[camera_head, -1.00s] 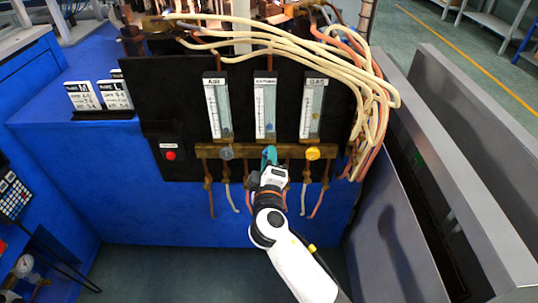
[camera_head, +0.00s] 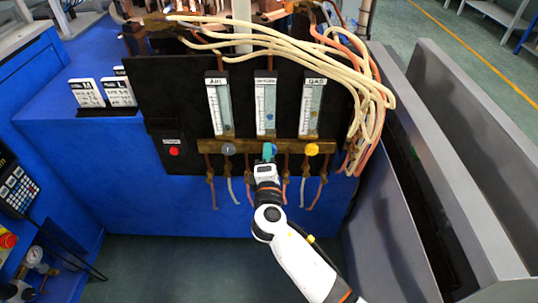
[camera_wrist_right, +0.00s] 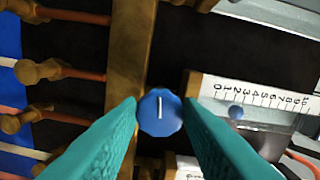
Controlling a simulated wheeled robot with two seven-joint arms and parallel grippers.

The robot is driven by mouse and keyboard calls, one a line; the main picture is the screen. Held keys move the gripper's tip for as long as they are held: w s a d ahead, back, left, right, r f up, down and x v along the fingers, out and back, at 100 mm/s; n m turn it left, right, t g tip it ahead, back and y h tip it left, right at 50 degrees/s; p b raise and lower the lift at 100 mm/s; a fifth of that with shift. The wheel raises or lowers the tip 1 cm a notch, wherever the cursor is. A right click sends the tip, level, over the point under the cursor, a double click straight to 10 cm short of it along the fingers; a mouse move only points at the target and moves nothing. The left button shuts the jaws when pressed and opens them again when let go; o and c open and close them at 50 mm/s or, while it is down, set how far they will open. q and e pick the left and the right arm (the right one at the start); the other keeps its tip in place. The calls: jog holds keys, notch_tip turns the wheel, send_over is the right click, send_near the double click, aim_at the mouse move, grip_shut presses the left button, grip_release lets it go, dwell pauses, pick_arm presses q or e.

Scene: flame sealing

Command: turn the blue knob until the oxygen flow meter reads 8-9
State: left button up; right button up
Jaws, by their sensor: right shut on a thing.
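The blue knob (camera_wrist_right: 160,112) shows in the right wrist view with a white line on its face. My right gripper (camera_wrist_right: 161,108) is shut on it, with one teal finger on each side. In the head view my right gripper (camera_head: 268,152) is at the brass bar under the middle meter and hides the knob. The oxygen flow meter (camera_head: 266,105) is the middle of three upright meters. In the wrist view its scale (camera_wrist_right: 255,95) lies sideways, and its blue ball (camera_wrist_right: 236,112) sits low, at about 2. My left gripper is not in view.
A grey knob (camera_head: 228,149) and a yellow knob (camera_head: 312,149) flank the gripper on the brass bar (camera_head: 290,145). A red button (camera_head: 174,151) is at the left of the black panel. Pale hoses (camera_head: 375,95) hang at the right, beside a grey metal trough (camera_head: 440,180).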

dwell(0.3)
jog(key=o, duration=1)
jog(key=shift+a, duration=0.1)
jog(key=shift+c, duration=0.2)
jog(key=s, duration=1.2)
